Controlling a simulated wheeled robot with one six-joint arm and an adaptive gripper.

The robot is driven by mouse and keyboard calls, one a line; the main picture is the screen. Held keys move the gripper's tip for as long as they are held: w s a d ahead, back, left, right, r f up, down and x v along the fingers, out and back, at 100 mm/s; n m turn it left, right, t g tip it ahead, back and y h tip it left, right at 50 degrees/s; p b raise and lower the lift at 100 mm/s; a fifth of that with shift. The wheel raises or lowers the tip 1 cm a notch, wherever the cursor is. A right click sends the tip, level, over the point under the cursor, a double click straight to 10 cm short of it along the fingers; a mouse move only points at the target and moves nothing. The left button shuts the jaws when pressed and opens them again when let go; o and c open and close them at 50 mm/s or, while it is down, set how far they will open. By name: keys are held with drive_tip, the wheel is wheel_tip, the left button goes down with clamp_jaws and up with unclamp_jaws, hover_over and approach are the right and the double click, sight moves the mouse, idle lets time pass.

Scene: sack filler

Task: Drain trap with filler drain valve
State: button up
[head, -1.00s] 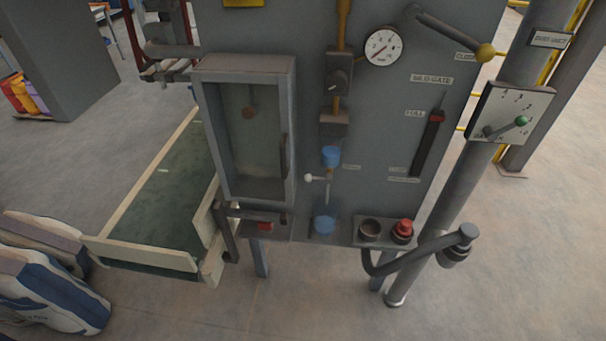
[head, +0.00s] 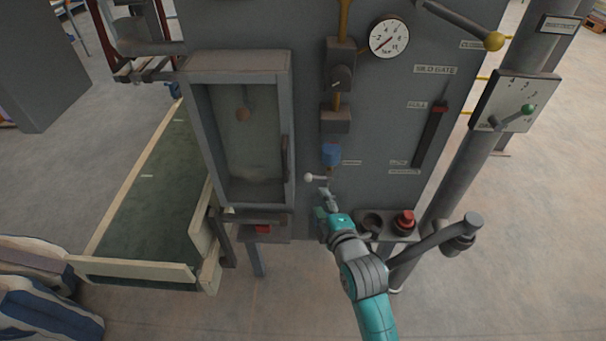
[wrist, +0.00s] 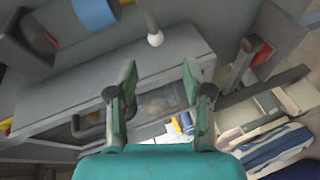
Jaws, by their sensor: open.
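The trap (head: 331,154) is a blue cylinder on the panel's pipe line, below the dark fittings. Just under it, the drain valve's small lever ends in a white ball knob (head: 309,177) that points left. In the wrist view the white knob (wrist: 155,39) is just beyond my fingertips, between them in the picture, and the blue cylinder (wrist: 95,12) is at upper left. My gripper (wrist: 160,72) is open and empty. In the head view my gripper (head: 326,190) is just below the valve, apart from the knob as far as I can tell. My arm hides the blue item below the valve.
A framed window box (head: 240,130) stands left of the valve. A cup and red button (head: 404,222) sit on a ledge at lower right, with a bent grey pipe (head: 440,240) beside it. A pressure gauge (head: 389,38) is above. Open floor lies in front.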

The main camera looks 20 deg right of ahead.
sight(309, 180)
drive_tip(key=x, duration=1.1)
drive_tip(key=shift+w+a+r, duration=0.15)
drive_tip(key=shift+w+r, duration=0.15)
drive_tip(key=shift+w, duration=0.05)
clamp_jaws()
